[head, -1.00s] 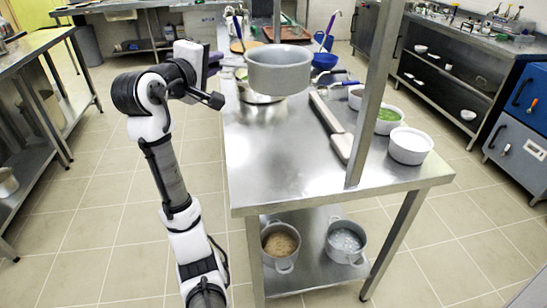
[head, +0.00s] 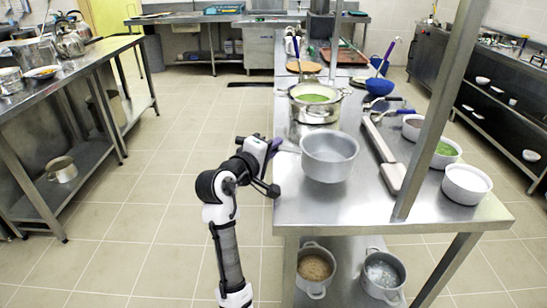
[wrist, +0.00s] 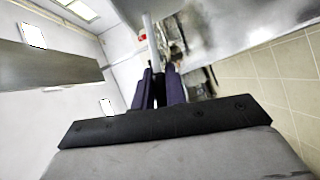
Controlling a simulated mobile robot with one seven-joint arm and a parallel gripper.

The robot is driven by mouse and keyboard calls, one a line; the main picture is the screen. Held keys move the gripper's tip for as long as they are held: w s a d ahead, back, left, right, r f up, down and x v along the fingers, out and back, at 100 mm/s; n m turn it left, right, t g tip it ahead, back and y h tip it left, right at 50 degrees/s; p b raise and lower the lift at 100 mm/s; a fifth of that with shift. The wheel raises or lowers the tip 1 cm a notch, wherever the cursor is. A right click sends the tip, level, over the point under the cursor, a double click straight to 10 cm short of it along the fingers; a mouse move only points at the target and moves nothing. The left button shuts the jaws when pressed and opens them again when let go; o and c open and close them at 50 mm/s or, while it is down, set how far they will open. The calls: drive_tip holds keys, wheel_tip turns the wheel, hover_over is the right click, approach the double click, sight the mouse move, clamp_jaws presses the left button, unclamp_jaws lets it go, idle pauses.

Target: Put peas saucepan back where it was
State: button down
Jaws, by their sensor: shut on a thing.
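The grey saucepan (head: 330,170) is upright over the near left part of the steel table (head: 345,212). Its inside looks grey, with no peas visible. I cannot tell whether its base touches the table. My gripper (head: 276,146) is left of the saucepan, at the table's left edge, and is shut on its handle (head: 290,149). In the wrist view the purple fingers (wrist: 160,88) close around the handle (wrist: 154,42). A two-handled pot (head: 317,114) holding green food, apparently peas, stands behind the saucepan.
A shelf post (head: 440,105) rises on the right. White bowls (head: 467,184) stand beyond it. A long grey bar (head: 383,150) lies right of the saucepan. Two pots (head: 315,268) (head: 381,272) sit on the lower shelf. Floor left of the table is clear.

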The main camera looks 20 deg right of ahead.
drive_tip(key=shift+f, duration=1.55)
drive_tip(key=c, duration=1.9)
unclamp_jaws()
drive_tip(key=shift+f, duration=0.1)
drive_tip(key=o, duration=0.5)
drive_tip(key=shift+c, duration=0.2)
drive_tip(key=shift+r, duration=0.25)
drive_tip(key=b+v, duration=0.1)
drive_tip(key=v, duration=1.1)
